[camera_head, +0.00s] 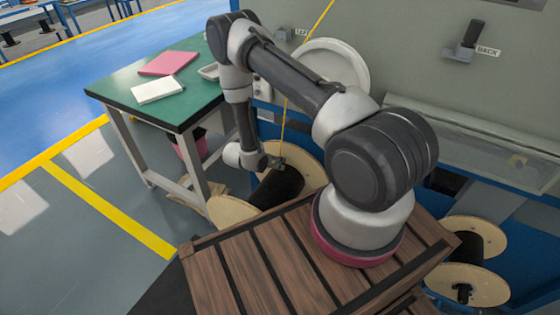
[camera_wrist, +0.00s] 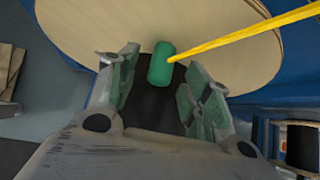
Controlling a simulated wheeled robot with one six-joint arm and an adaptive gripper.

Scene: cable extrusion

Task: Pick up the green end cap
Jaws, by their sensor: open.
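The green end cap (camera_wrist: 161,64) shows in the wrist view as a small green cylinder. It is at the end of a yellow cable (camera_wrist: 245,35) and appears over the black core of a wooden spool (camera_wrist: 110,22). My gripper (camera_wrist: 160,82) is open, with one finger to the left of the cap and one to the right. The cap lies near the fingertips, between them in the picture; I cannot tell the exact depth. In the head view my gripper (camera_head: 277,163) is small, over the spool (camera_head: 236,212), and the cap cannot be made out.
A green-topped table (camera_head: 200,100) with a pink folder (camera_head: 168,63) and a white box (camera_head: 157,90) stands to the left. A grey machine (camera_head: 420,60) stands behind. Another spool (camera_head: 470,285) is at the lower right. The floor at left is open.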

